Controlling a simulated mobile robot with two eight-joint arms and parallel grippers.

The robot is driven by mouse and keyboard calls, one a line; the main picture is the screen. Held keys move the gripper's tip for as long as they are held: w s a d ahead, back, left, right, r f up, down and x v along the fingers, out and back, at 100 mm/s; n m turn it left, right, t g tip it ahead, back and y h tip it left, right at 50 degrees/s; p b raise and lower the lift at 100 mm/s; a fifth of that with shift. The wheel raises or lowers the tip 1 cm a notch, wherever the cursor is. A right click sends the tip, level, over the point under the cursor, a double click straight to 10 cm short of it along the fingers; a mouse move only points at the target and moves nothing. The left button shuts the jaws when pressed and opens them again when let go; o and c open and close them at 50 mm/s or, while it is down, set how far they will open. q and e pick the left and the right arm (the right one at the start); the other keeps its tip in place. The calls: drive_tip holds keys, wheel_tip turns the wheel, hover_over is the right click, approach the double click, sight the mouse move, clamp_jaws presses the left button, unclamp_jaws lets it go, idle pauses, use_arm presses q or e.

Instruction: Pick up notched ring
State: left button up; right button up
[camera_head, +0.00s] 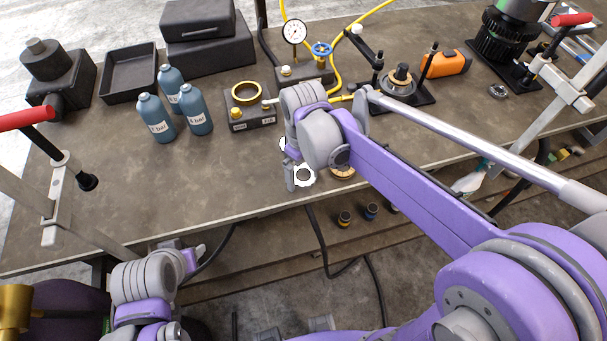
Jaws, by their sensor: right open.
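A pale ring with a dark centre and an uneven, notched-looking rim (304,177) lies on the workbench (235,185) near its front edge; it appears to be the notched ring. My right gripper (292,172) points down just at its left, partly covering it. Its jaws are open, and I cannot tell if a finger touches the ring. A bronze-coloured ring (343,174) lies to the right, partly under my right arm. My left gripper (193,258) is low, in front of the bench edge; its finger gap is not clear.
Blue bottles (156,117), a block with a brass ring (246,94), a gauge fixture (293,33) and an orange tool (449,63) stand farther back. Clamps (52,190) stand at the bench sides. Bare bench lies left of the pale ring.

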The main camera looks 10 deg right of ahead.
drive_tip(key=c, duration=1.5)
drive_tip(key=shift+r, duration=0.1)
